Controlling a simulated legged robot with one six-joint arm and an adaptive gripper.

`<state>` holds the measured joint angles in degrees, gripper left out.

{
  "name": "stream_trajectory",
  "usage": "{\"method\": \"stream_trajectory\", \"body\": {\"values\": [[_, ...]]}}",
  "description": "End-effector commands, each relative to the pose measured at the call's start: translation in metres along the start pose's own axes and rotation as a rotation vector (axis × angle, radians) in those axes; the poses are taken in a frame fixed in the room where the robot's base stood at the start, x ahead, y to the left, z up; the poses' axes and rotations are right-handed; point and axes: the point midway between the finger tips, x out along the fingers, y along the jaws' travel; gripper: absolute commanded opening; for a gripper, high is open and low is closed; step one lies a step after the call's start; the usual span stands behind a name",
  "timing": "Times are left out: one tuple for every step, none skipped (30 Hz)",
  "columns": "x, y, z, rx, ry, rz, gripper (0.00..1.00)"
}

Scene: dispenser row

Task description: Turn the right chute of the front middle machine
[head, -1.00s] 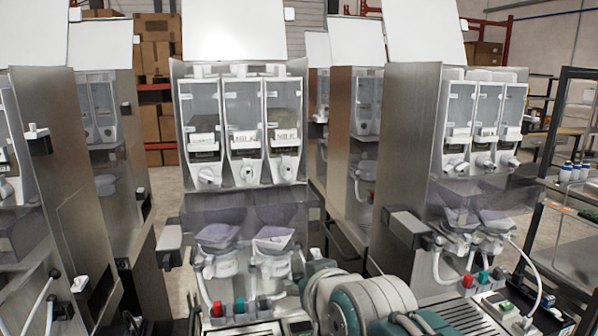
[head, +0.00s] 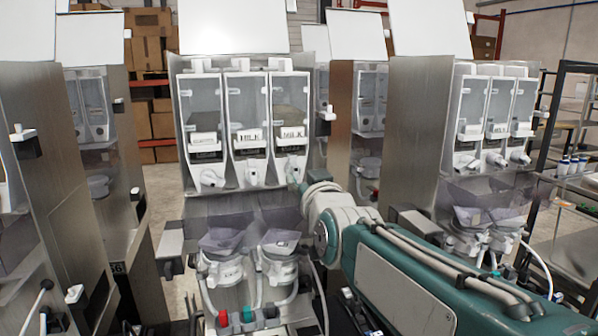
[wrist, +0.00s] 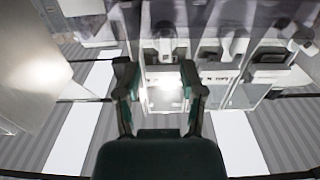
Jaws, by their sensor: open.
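The front middle machine (head: 185,140) stands upright with three clear canisters side by side, each with a white chute below. Its right chute (head: 289,170) is the rightmost of the three. My gripper (wrist: 157,72) is open and empty in the wrist view, a dark finger on each side. The wrist view looks upside down, and what seems to be the same right chute (wrist: 164,40) shows between and beyond the fingers, apart from them. In the head view my arm reaches in from the lower right and its end is just below and right of that chute; the fingers are hardly visible there.
Another machine (head: 415,140) stands to the right, others to the left and behind. A rack (head: 555,180) stands at far right.

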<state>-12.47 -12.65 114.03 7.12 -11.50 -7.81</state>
Motion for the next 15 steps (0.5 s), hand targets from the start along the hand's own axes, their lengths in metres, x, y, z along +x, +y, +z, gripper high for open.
{"method": "stream_trajectory", "body": {"values": [[0.009, 0.0, 0.001, 0.0, -0.002, 0.0, 0.51], [0.014, 0.0, 0.001, 0.0, -0.002, 0.0, 0.51], [0.02, 0.0, 0.001, 0.001, -0.002, 0.0, 0.51], [0.025, 0.0, 0.001, 0.001, -0.003, 0.0, 0.51], [0.029, 0.0, 0.001, 0.002, -0.002, 0.0, 0.51], [0.034, 0.0, 0.001, 0.002, -0.002, 0.0, 0.51], [0.037, 0.0, 0.001, 0.002, -0.002, 0.0, 0.51], [0.04, 0.0, 0.0, 0.001, -0.001, 0.0, 0.51], [0.043, 0.0, 0.0, 0.001, -0.001, 0.0, 0.51], [0.045, 0.0, 0.0, 0.001, -0.001, 0.0, 0.51], [0.047, 0.0, 0.0, 0.001, -0.001, 0.0, 0.51], [0.049, 0.0, 0.0, 0.0, 0.0, 0.0, 0.51], [0.049, 0.0, -0.001, 0.0, 0.001, -0.001, 0.51], [0.05, 0.0, -0.001, 0.0, 0.001, -0.001, 0.51], [0.05, 0.0, -0.001, 0.0, 0.002, -0.001, 0.51]]}}
